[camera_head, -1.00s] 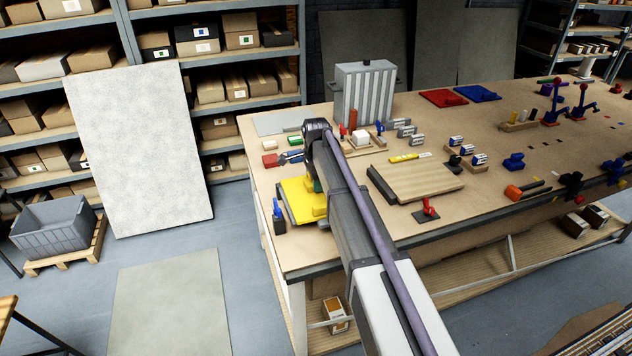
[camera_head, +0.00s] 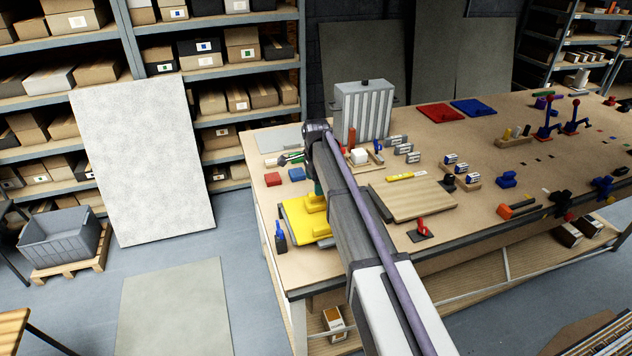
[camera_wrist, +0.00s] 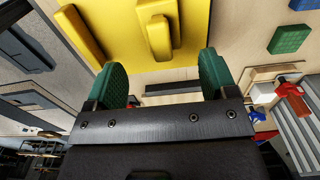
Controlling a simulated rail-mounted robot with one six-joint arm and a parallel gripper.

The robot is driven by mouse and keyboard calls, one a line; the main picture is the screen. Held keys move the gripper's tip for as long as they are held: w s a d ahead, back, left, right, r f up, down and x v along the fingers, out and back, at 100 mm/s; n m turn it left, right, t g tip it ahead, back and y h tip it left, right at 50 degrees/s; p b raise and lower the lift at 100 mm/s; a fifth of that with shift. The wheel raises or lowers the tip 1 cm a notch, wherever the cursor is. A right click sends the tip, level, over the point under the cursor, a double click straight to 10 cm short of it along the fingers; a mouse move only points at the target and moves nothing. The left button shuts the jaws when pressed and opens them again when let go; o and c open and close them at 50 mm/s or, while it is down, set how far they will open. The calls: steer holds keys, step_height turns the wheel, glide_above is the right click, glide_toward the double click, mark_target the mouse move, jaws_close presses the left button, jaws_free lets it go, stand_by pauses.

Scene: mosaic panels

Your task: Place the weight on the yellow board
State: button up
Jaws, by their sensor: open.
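The yellow board (camera_head: 296,213) lies flat at the near left part of the workbench. In the wrist view the board (camera_wrist: 105,30) fills the top middle. A yellow block with a raised bar (camera_wrist: 158,35) sits on it, seemingly the weight. In the head view this block (camera_head: 315,203) is at the board's right, partly hidden by my arm. My gripper (camera_wrist: 163,65) is open and empty, its green fingers apart over the board's edge side. The block appears beyond the fingertips, not between them. In the head view my arm hides most of the gripper.
A blue-handled tool (camera_head: 281,238) stands left of the board. A wooden board (camera_head: 412,198) and red toggle (camera_head: 421,229) lie to the right. A ribbed grey box (camera_head: 362,112) stands at the back.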

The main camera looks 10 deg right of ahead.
step_height(320, 180, up, 4)
steer(key=shift+r+p, duration=0.1)
steer(key=shift+p, duration=1)
steer(key=shift+s, duration=0.15)
steer(key=s+n, duration=1.7)
steer(key=s, duration=1.5)
step_height(320, 180, down, 13)
steer(key=b, duration=1.2)
steer(key=shift+b, duration=0.35)
steer(key=shift+r, duration=0.1)
